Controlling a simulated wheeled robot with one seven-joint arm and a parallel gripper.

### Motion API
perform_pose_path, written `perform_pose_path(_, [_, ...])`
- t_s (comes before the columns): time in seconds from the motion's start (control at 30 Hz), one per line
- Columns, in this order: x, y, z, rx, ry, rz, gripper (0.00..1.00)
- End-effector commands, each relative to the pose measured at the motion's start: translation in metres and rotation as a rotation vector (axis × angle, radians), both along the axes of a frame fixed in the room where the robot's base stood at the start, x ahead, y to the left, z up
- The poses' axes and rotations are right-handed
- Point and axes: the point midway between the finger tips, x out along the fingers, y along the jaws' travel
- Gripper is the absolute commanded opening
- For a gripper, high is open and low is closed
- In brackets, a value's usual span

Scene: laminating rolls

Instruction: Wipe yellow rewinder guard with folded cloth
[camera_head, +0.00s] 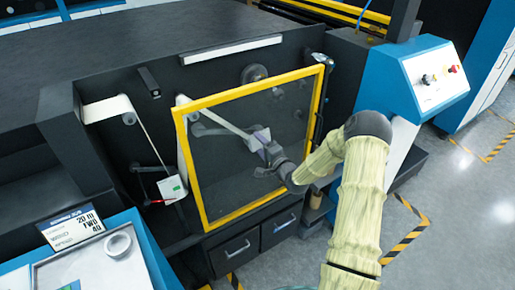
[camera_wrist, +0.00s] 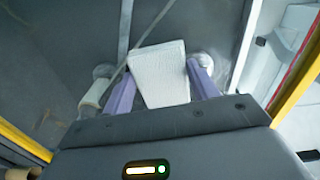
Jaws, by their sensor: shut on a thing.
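The rewinder guard is a clear panel in a yellow frame (camera_head: 228,95) on the front of the dark machine, and part of the yellow frame (camera_wrist: 292,88) shows at the sides of the wrist view. My gripper (camera_head: 262,142) is in front of the middle of the panel. In the wrist view my gripper (camera_wrist: 158,85) has its purple fingers shut on a white folded cloth (camera_wrist: 160,62). The cloth's far end points towards the panel. I cannot tell whether it touches the panel. In the head view the cloth is mostly hidden by the gripper.
Rollers and a white web lie behind the clear panel. A blue and white control console (camera_head: 430,78) stands to the right. A tray with a tape roll (camera_head: 117,244) and a sign (camera_head: 72,228) is at the lower left. Drawers (camera_head: 236,250) sit below the guard. The right floor is open.

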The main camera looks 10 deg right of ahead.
Motion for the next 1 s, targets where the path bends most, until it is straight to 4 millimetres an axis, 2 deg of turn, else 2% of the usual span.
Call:
perform_pose_path(0.27, [0.002, -0.002, 0.002, 0.0, -0.006, -0.004, 0.41])
perform_pose_path(0.73, [0.01, -0.034, 0.002, -0.001, -0.006, -0.006, 0.41])
perform_pose_path(1.0, [0.011, -0.037, 0.002, 0.0, -0.004, -0.004, 0.41])
